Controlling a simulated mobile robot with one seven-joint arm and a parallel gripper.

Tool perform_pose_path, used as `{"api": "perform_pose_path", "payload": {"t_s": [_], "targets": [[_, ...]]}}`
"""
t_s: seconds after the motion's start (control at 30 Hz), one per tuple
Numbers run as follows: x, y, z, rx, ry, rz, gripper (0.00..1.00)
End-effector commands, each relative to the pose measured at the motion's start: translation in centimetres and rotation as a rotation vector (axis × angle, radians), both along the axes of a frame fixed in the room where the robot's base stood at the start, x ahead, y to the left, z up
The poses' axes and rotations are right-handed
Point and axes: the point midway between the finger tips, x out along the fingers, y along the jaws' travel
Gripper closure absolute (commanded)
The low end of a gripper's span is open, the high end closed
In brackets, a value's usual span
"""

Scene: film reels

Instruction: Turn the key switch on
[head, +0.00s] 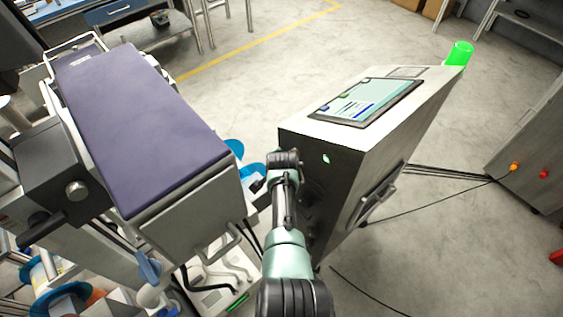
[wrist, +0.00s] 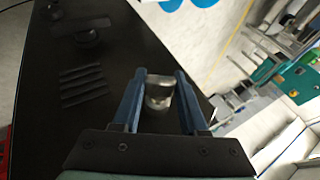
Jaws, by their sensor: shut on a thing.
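A metallic key switch (wrist: 160,92) stands out from the dark side panel (wrist: 100,125) of the control cabinet in the wrist view. My gripper (wrist: 160,84) has its two blue fingers on either side of the key switch and is shut on it. In the head view my arm reaches forward to the left side of the cabinet (head: 388,140). There the key switch is hidden behind my arm and the cabinet edge, so its turned angle cannot be told.
A screen (head: 365,103) is lit on the cabinet top, and a green beacon (head: 459,54) glows at its far corner. A machine with a purple top (head: 140,125) stands close on the left. Cables cross the floor on the right. Open floor (head: 260,70) lies beyond.

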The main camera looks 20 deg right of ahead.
Motion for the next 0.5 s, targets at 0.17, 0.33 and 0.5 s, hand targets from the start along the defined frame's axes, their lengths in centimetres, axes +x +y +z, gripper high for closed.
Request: {"api": "perform_pose_path", "payload": {"t_s": [0.17, 0.33, 0.5], "targets": [[-0.01, 0.02, -0.01, 0.000, 0.002, 0.002, 1.00], [-0.01, 0.02, 0.00, 0.000, 0.001, 0.002, 0.31], [-0.01, 0.00, 0.01, -0.001, 0.000, 0.001, 0.28]]}}
